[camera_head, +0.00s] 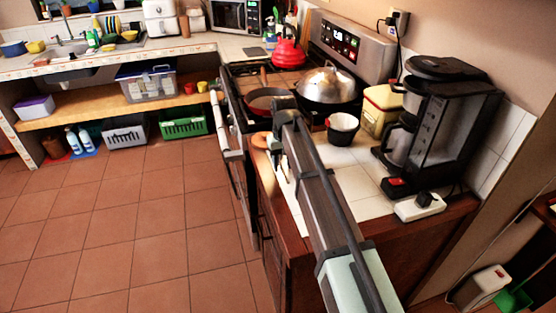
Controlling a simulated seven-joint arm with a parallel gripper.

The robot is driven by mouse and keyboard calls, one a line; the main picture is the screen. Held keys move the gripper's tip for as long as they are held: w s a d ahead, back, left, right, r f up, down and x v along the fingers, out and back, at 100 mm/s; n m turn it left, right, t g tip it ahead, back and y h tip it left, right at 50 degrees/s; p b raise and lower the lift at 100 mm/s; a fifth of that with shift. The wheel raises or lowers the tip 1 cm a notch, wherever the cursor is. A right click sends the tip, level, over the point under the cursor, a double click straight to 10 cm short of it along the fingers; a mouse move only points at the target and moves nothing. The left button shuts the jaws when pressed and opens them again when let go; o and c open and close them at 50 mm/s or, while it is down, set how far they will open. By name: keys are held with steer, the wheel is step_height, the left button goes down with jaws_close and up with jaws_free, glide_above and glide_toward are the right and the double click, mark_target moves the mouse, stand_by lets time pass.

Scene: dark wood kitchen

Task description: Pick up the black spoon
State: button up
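I cannot make out a black spoon clearly in the head view; it may be hidden behind my arm or too small to tell. My arm reaches from the bottom of the picture up over the white-tiled counter (357,185) right of the stove. My gripper (279,163) is at the far end of the arm, over the counter's left front edge, beside a small round orange-brown item (261,140). My own links mostly hide the fingers, so their opening does not show.
A dark pot with a white inside (342,127) and a yellow canister (381,109) stand beyond my arm. A black coffee maker (437,125) and a white power strip (419,207) are to the right. The stove holds a pan (268,101), a domed wok (329,87) and a red kettle (289,53).

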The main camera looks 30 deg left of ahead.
steer(key=shift+f, duration=0.35)
steer(key=shift+c, duration=0.5)
jaws_close()
